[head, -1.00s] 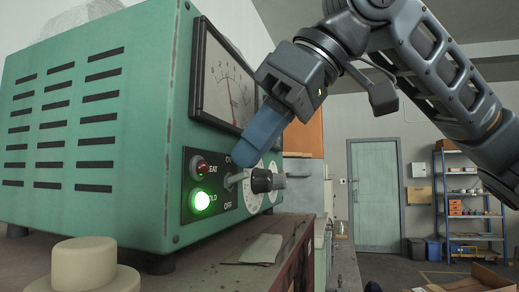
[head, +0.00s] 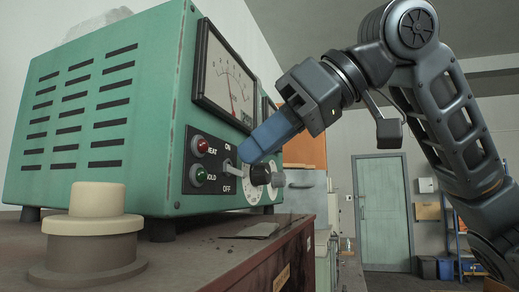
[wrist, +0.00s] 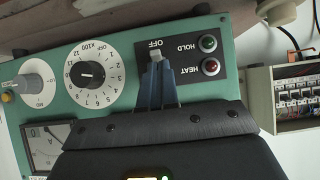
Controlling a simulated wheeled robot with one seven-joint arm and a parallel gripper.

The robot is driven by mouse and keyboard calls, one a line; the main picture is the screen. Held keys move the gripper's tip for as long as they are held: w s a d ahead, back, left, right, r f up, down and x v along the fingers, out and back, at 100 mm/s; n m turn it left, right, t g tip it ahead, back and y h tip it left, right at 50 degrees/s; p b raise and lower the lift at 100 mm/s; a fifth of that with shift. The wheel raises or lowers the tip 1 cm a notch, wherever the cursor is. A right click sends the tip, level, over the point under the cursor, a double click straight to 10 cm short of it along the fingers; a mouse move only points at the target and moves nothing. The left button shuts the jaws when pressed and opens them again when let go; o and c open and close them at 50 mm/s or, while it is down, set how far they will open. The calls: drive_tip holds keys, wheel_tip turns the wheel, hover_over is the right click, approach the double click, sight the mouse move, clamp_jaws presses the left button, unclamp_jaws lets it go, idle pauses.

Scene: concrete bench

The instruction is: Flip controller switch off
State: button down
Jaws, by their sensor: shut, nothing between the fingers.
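The controller (head: 110,110) is a green box on the bench. Its dark switch panel (wrist: 195,95) carries ON and OFF labels, with HEAT and HOLD lamps alongside. In the wrist view the small metal switch lever (wrist: 156,55) shows close to the OFF label. In the head view the lever (head: 228,168) is partly hidden by my gripper. My gripper (head: 245,154) is shut and empty, its blue fingertips right at the lever; I cannot tell whether they touch it. The red HEAT lamp (head: 201,146) and green HOLD lamp (head: 199,175) both look unlit.
A meter (head: 225,80) is above. A cream stepped knob-like object (head: 97,199) stands on the bench (head: 190,250) in front. A breaker box (wrist: 290,97) shows at the wrist view's right.

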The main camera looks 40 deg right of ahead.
drive_tip(key=shift+r, duration=0.2)
drive_tip(key=shift+r+p, duration=0.65)
drive_tip(key=shift+p, duration=0.1)
